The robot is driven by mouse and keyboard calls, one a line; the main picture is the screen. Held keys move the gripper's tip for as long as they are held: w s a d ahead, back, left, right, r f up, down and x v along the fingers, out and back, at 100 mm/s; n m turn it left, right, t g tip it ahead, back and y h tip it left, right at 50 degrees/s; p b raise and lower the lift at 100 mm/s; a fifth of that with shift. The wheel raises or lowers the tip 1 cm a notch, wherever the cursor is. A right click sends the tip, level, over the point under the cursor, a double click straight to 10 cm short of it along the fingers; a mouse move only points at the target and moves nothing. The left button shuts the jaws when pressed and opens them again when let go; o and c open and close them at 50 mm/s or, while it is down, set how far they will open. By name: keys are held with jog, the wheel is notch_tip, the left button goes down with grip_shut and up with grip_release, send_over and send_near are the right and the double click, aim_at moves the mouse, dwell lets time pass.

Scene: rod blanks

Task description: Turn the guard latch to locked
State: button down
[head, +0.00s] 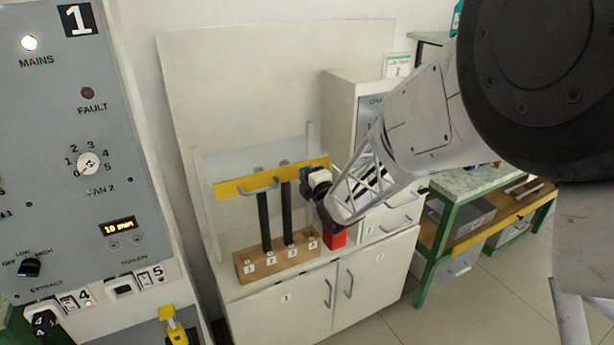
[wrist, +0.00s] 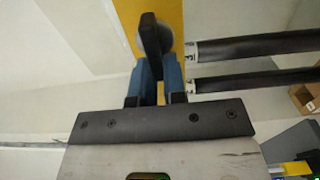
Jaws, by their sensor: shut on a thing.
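The guard is a yellow bar (head: 230,188) across the front of a pale rack. The guard latch is a black lever (wrist: 151,38) on a round grey base at the bar's right end. In the wrist view the lever appears to lie roughly along the yellow bar (wrist: 172,12). My gripper (wrist: 158,78) has its blue fingers shut on the lever's near end. In the head view my gripper (head: 313,180) is at the bar's right end and hides the latch. No locked or unlocked marking is readable.
Two black rods (head: 264,222) stand behind the bar in a numbered wooden block (head: 262,266). A red object (head: 334,238) stands right of the block, under my gripper. A grey control panel (head: 60,130) is at left. A green-framed bench (head: 440,225) is at right.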

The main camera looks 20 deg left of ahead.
jog(key=c, duration=1.2)
grip_release()
jog(key=shift+v, duration=3.9)
